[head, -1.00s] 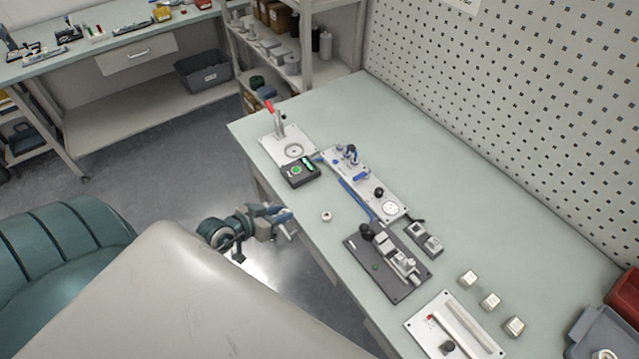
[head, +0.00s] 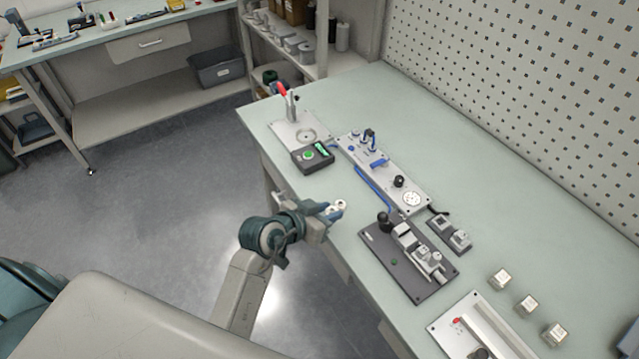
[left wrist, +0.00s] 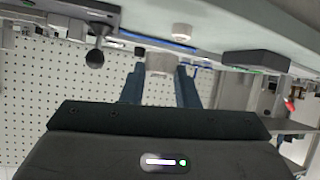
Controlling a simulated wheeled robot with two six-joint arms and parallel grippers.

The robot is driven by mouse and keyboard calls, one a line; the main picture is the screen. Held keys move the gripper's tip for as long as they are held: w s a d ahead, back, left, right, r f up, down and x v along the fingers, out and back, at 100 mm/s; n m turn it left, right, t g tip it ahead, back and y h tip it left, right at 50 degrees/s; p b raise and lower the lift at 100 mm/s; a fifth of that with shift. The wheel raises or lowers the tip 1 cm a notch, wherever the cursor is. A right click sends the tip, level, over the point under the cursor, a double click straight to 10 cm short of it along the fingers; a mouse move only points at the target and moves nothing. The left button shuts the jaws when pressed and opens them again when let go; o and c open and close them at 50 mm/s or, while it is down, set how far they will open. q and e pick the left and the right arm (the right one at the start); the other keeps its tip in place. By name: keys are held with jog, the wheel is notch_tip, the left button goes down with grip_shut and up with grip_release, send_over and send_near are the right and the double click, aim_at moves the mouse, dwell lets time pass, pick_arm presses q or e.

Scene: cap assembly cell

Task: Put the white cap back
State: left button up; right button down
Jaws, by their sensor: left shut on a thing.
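My left gripper (head: 332,210) is over the near edge of the bench. It is shut on a small pale piece, seemingly the white cap (left wrist: 160,62), which fills the gap between the fingertips in the left wrist view; the fingers hide much of it. A white round piece (head: 341,204) with a dark centre stands on the bench just beyond the fingertips; it also shows in the left wrist view (left wrist: 182,31), apart from the gripper. My right gripper is not in view.
A dark fixture plate (head: 400,275) and a light plate with knobs and a blue bar (head: 405,187) lie to the right. A black button box (head: 313,157) and a red-lever press plate (head: 297,128) stand behind. Several square blocks (head: 528,304) sit far right.

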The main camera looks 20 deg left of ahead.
pick_arm(q)
jog(key=p, duration=0.3)
send_over(329, 182)
jog(key=shift+d+f, duration=0.1)
jog(key=shift+f, duration=0.5)
notch_tip(329, 182, down, 4)
jog(key=shift+r+p, duration=0.15)
jog(key=shift+p, duration=0.2)
jog(key=o, duration=0.7)
